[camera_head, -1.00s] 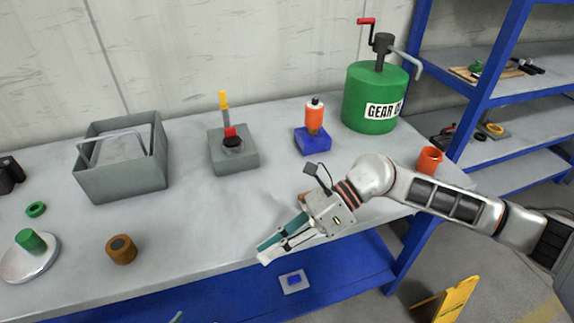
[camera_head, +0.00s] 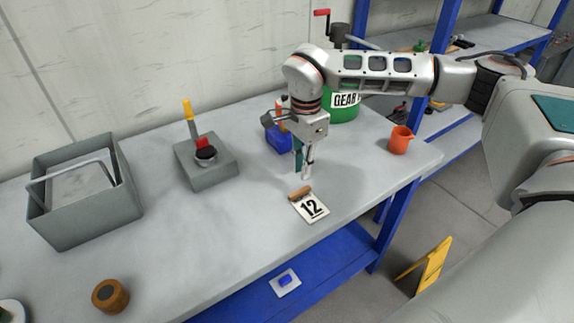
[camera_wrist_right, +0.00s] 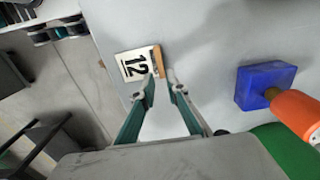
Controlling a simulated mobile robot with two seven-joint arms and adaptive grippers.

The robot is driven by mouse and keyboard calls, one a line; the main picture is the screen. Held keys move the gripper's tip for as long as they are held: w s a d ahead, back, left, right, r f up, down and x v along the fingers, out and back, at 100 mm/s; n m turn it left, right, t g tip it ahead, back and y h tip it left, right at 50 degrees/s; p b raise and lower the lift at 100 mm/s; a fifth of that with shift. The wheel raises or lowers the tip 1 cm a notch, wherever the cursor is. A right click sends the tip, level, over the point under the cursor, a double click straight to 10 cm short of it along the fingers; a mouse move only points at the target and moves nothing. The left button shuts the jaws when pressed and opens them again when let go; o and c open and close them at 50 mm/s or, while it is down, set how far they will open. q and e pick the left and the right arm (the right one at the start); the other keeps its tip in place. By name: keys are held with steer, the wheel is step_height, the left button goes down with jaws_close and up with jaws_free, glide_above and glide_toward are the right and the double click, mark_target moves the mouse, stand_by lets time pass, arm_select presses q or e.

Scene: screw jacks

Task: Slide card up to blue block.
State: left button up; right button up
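Card (camera_wrist_right: 134,65) and strip (camera_wrist_right: 158,61) also show in the right wrist view. My right gripper (camera_head: 302,172) points down just behind the strip. My left gripper is out of view.
A grey block with a yellow-handled tool (camera_head: 208,170) and a grey bin (camera_head: 87,214) stand to the left. An orange cup (camera_head: 400,142) and green gear oil can (camera_head: 345,104) stand to the right. The table between card and blue block is clear apart from my gripper.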

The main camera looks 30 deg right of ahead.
mark_target(301, 190)
steer(key=shift+d, duration=0.2)
steer(key=shift+a+f, duration=0.1)
steer(key=shift+f, duration=3.75)
jaws_close()
